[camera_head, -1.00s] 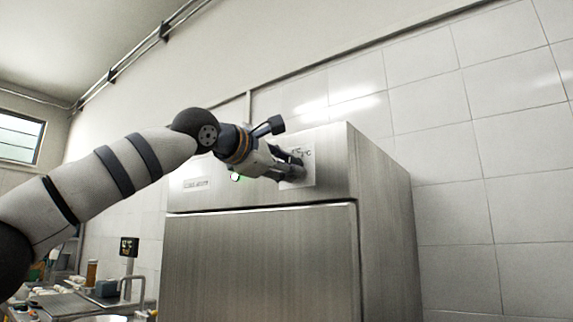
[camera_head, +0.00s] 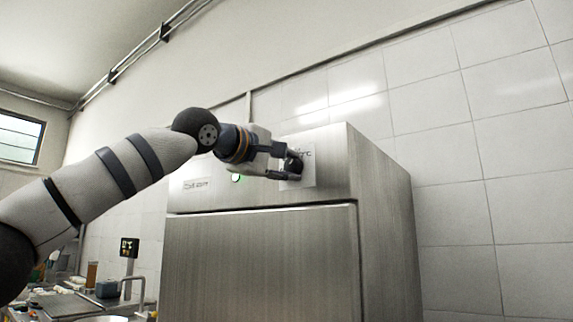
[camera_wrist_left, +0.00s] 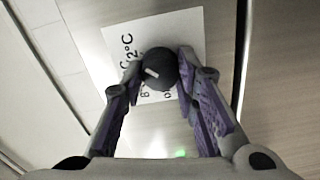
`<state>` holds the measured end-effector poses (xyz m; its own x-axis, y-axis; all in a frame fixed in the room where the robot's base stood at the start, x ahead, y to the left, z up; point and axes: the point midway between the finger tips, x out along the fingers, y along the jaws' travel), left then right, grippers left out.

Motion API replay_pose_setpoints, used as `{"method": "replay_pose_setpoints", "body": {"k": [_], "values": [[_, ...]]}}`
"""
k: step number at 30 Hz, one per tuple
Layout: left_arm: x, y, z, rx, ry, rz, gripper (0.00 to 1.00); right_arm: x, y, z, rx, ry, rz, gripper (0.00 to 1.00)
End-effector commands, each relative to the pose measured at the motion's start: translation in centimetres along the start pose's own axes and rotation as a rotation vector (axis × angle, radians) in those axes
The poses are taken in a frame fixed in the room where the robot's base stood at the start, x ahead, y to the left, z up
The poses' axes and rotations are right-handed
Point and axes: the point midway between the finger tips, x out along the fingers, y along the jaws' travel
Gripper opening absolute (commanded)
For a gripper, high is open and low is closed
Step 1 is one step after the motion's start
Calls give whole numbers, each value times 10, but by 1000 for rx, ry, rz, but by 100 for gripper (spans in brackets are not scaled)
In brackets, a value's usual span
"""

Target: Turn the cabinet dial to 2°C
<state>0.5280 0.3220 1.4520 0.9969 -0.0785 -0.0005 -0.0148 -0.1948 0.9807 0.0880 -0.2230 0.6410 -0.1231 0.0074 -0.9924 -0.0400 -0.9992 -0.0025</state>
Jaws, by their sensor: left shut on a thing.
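The black round cabinet dial (camera_head: 295,166) sits on a white label plate (camera_head: 308,178) at the top front of the steel cabinet (camera_head: 262,265). My left gripper (camera_head: 290,166) is shut on the dial, one finger on each side. In the left wrist view the dial (camera_wrist_left: 160,68) lies between the fingertips. The plate (camera_wrist_left: 186,35) shows "2°C" up and left of the dial; other markings are partly hidden by the fingers. My right gripper is not in view.
A lit green indicator (camera_head: 236,178) and a small label (camera_head: 196,184) are on the cabinet front, left of the dial. A tiled wall (camera_head: 455,170) stands behind. A counter with a sink and tap (camera_head: 133,285) is at lower left.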

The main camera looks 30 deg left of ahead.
Motion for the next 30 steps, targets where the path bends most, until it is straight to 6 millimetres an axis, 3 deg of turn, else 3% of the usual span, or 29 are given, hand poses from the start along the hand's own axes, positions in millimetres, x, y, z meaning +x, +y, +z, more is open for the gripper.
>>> {"method": "replay_pose_setpoints", "body": {"k": [15,16,18,26,30], "values": [[0,1,-1,16,2,2,0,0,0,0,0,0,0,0],[0,1,-1,15,2,2,34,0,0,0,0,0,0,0],[0,1,-1,15,2,2,48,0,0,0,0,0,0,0],[0,0,0,14,1,1,48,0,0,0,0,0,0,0],[-16,2,-2,14,1,4,48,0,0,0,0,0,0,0]]}}
